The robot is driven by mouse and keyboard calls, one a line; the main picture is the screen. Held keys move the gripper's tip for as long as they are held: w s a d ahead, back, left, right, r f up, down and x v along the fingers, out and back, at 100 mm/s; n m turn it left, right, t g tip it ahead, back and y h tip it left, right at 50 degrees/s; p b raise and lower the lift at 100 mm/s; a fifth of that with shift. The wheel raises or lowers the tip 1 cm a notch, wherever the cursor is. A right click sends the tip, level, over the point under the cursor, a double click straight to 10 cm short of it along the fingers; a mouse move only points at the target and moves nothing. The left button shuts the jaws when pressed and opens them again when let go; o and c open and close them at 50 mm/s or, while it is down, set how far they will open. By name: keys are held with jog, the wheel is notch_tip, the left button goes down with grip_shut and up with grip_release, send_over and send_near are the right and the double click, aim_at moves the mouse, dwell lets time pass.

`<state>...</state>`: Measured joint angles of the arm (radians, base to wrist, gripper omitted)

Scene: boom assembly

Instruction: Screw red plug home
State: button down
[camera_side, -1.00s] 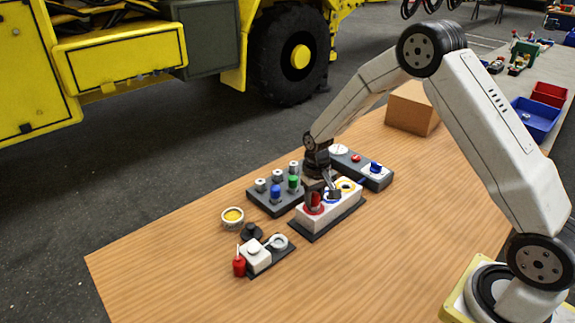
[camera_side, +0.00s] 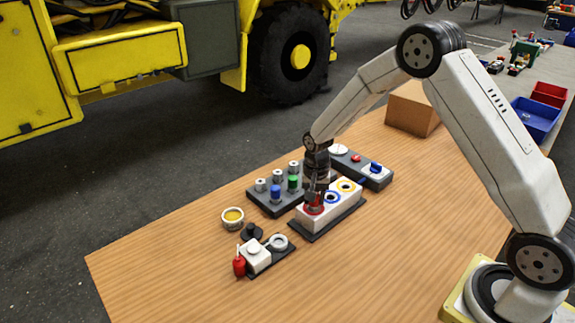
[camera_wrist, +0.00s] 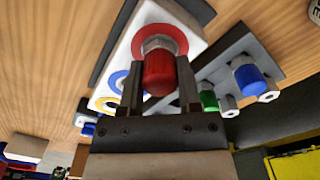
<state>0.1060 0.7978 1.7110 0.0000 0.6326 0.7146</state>
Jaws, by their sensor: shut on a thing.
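The red plug (camera_wrist: 159,72) is between the fingers of my gripper (camera_wrist: 160,90) in the wrist view. Its metal threaded end meets the red-ringed port (camera_wrist: 166,38) of the white block (camera_side: 330,207). I cannot tell how deep the thread sits. In the side view my gripper (camera_side: 314,196) points down over the red-ringed port at the block's near end, and its fingers mostly hide the plug. The blue-ringed and yellow-ringed ports (camera_side: 345,186) beside it are open.
A dark rack behind the block holds a blue plug (camera_side: 276,192), a green plug (camera_side: 293,182) and silver posts. A grey panel with a blue knob (camera_side: 375,167) lies to the right.

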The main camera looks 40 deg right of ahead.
jog(key=shift+c, duration=1.8)
grip_release()
jog(key=shift+n, duration=0.3)
jog(key=n, duration=1.1)
jog(key=shift+n, duration=0.4)
